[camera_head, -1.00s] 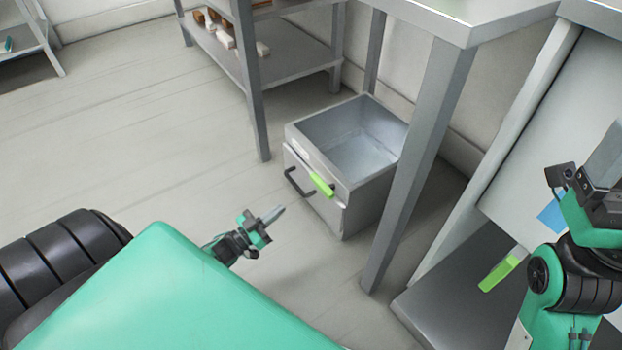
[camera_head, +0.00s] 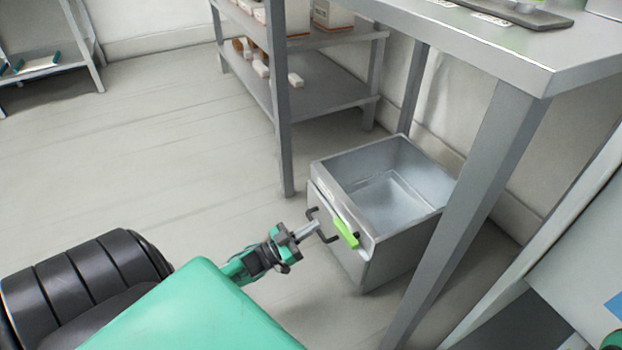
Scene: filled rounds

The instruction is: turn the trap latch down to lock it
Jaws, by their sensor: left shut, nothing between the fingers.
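The trap is a grey open-topped metal box (camera_head: 386,265) on the floor under the table. Its latch (camera_head: 345,232) is a bright green bar on the front face near the top rim, tilted down to the right. A dark bracket-shaped handle (camera_head: 314,214) is on the same face, just left of the latch. My left gripper (camera_head: 316,226) is shut and empty. Its tip is at or in front of the dark handle, left of the green latch; I cannot tell whether it touches. My right gripper is not clearly seen; only a bit of green shows at the lower right edge.
A grey table leg (camera_head: 470,190) stands close to the right of the box. A shelf rack (camera_head: 330,80) with boxes and small items stands behind. The floor (camera_head: 150,160) to the left is clear.

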